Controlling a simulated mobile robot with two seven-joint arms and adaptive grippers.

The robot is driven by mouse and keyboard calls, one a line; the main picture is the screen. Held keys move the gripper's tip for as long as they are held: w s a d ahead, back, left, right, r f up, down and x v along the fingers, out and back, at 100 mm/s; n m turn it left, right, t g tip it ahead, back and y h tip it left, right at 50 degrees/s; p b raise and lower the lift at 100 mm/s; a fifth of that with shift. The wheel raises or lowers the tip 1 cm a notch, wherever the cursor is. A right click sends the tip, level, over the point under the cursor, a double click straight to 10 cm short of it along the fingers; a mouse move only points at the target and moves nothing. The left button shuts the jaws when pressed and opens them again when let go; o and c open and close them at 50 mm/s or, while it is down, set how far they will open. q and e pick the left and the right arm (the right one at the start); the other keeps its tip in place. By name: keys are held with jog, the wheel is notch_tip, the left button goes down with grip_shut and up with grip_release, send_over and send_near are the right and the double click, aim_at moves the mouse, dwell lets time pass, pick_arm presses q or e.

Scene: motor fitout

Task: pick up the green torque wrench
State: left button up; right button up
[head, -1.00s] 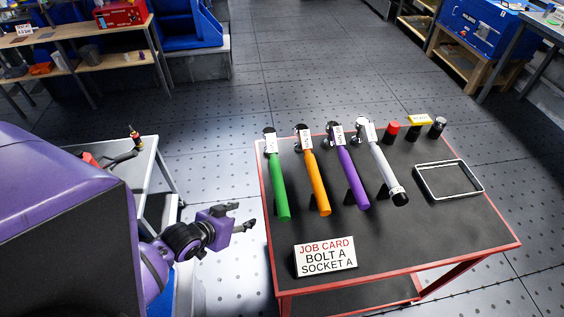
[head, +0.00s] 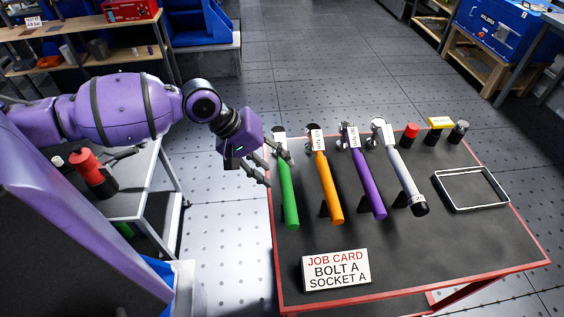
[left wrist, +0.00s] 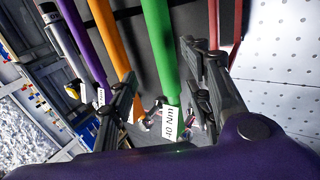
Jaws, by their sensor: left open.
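The green torque wrench (head: 289,198) lies at the left end of a row of wrenches on the black-topped table (head: 400,250). Its label, reading 40 Nm in the left wrist view, is near its head. My left gripper (head: 276,166) is open at the wrench's upper part, by the table's left edge. In the left wrist view the green wrench (left wrist: 161,50) runs between the two open fingers, with its label (left wrist: 170,123) between the fingertips. I cannot tell whether a finger touches it. My right gripper is not in view.
Orange (head: 328,190), purple (head: 366,185) and white-grey (head: 404,175) wrenches stand close to the right. A job card (head: 336,270) reads BOLT A SOCKET A at the front. A wire-like tray (head: 470,205) and small red, yellow and dark items are at the right.

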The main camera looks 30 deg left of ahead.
aim_at(282, 176)
pick_arm(q)
jog(key=x, duration=0.7)
jog(key=shift+s+a+f, duration=0.2)
jog(key=shift+s, duration=0.15)
grip_shut()
